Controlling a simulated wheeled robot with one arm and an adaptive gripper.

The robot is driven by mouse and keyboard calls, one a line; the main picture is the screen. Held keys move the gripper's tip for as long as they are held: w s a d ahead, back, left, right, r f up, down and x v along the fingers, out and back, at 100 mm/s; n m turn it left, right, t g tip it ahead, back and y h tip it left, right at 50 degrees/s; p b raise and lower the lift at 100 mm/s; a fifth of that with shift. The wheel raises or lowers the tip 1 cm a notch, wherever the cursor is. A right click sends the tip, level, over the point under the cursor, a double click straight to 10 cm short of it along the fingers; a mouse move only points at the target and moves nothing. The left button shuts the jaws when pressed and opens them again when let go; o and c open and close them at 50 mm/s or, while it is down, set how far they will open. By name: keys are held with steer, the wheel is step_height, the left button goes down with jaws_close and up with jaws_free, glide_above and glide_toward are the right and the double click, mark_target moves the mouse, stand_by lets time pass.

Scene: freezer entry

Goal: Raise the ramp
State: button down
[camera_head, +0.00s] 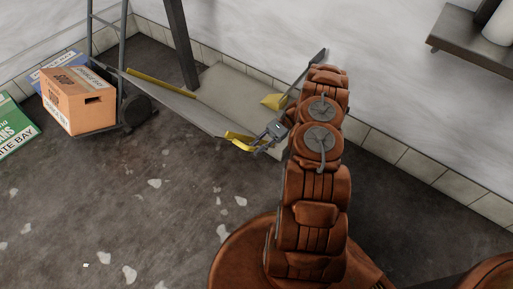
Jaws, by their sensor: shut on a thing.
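The ramp (182,103) is a flat grey panel with yellow edge strips, low at the wall left of my arm. A yellow piece (240,137) sits at its near right corner, and another yellow piece (273,101) shows farther back. My gripper (262,142) is at the near right corner, shut on the ramp's edge beside the yellow piece. The exact contact is small and partly hidden by the gripper. My brown padded arm covers what lies behind it.
A hand truck (121,75) with a cardboard box (77,100) stands left of the ramp. A green box (14,128) lies at the far left. A dark post (181,42) rises behind the ramp. A shelf (468,40) is on the wall at right. The front-left floor is clear.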

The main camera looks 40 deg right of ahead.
steer(key=shift+w+r, duration=0.1)
steer(key=shift+r, duration=0.05)
steer(key=c, duration=1.1)
jaws_free()
